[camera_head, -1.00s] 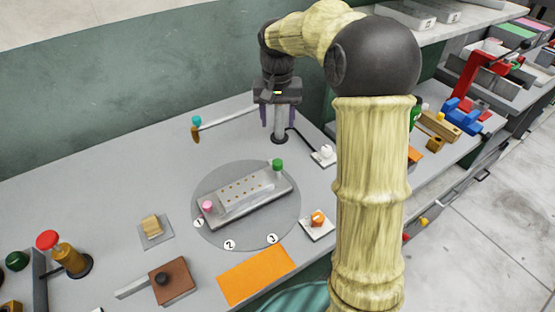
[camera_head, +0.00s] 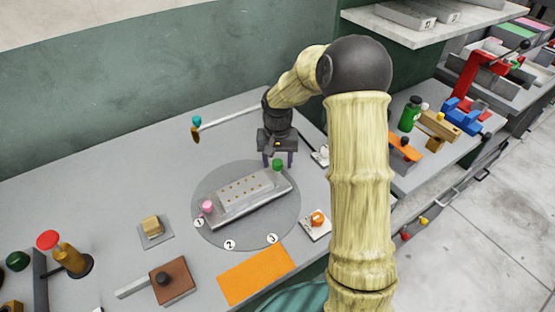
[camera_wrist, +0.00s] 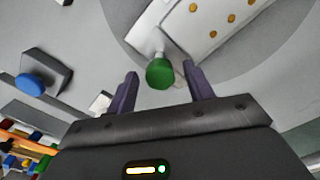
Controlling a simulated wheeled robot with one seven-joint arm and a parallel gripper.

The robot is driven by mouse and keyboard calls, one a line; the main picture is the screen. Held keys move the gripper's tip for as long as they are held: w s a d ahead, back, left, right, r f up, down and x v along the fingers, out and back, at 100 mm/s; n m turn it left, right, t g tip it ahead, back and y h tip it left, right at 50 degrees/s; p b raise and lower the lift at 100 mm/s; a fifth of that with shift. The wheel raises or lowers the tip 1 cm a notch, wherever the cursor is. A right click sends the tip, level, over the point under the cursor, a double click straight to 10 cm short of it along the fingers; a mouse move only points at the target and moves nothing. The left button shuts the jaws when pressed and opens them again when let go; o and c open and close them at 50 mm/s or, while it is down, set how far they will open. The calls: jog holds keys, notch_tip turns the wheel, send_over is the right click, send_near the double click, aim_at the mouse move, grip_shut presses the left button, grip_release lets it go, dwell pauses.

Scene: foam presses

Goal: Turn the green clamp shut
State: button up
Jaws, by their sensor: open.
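The green clamp (camera_head: 278,164) is a round green knob at the right far end of a grey metal plate (camera_head: 236,208) with rows of small holes. My gripper (camera_head: 278,160) is open just above and behind it, fingers pointing down. In the wrist view the green clamp (camera_wrist: 160,73) shows between and slightly beyond the two purple fingers (camera_wrist: 160,88), on a short pale stem. Neither finger visibly touches it. The pink clamp (camera_head: 207,206) sits at the plate's left end.
The plate lies on a round grey disc (camera_head: 218,238) with numbered marks. A white switch block (camera_head: 320,155) and an orange knob on a white base (camera_head: 317,219) stand to the right. A rod with a teal end (camera_head: 197,121) crosses behind. An orange mat (camera_head: 256,275) lies in front.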

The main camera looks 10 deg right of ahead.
jog(key=c, duration=1)
jog(key=shift+n, duration=0.3)
jog(key=n+p, duration=0.2)
jog(key=n, duration=0.2)
jog(key=shift+r+p, duration=0.15)
jog(key=shift+p, duration=0.25)
jog(key=n+p, duration=0.2)
jog(key=n, duration=0.2)
jog(key=shift+n, duration=0.3)
jog(key=n+p, duration=0.3)
jog(key=n, duration=0.1)
jog(key=shift+n, duration=0.3)
jog(key=shift+n+p, duration=1)
jog(key=shift+n, duration=1.2)
jog(key=shift+o, duration=0.2)
